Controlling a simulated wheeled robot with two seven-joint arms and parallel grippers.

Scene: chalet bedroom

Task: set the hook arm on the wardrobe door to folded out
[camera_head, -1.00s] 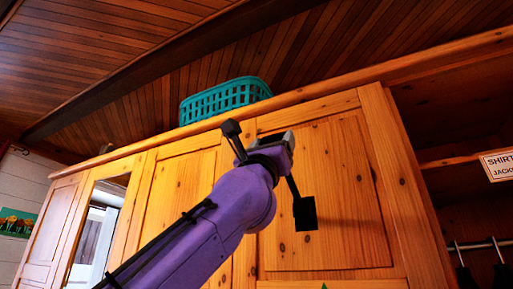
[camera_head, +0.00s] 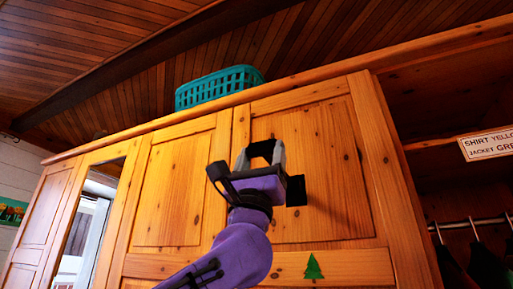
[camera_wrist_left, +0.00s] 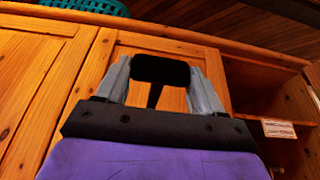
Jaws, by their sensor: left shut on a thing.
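The wardrobe door (camera_head: 318,140) is pale pine with a recessed panel. A black square plate (camera_head: 296,193) is fixed on it, partly hidden behind my gripper. My left gripper (camera_head: 262,152) is just up and left of the plate, fingers pointing up. Its grey fingers are shut on the black end of the hook arm. In the left wrist view, the hook arm's wide black end (camera_wrist_left: 161,70) lies between the two fingertips, with a thin black stem below it running behind the gripper body. My right gripper is not in view.
A teal basket (camera_head: 219,87) stands on top of the wardrobe. An open compartment at the right has a rail (camera_head: 468,223) with dark hangers and a white sign (camera_head: 487,144). A green tree mark (camera_head: 313,267) is low on the door. A mirror door is at the left.

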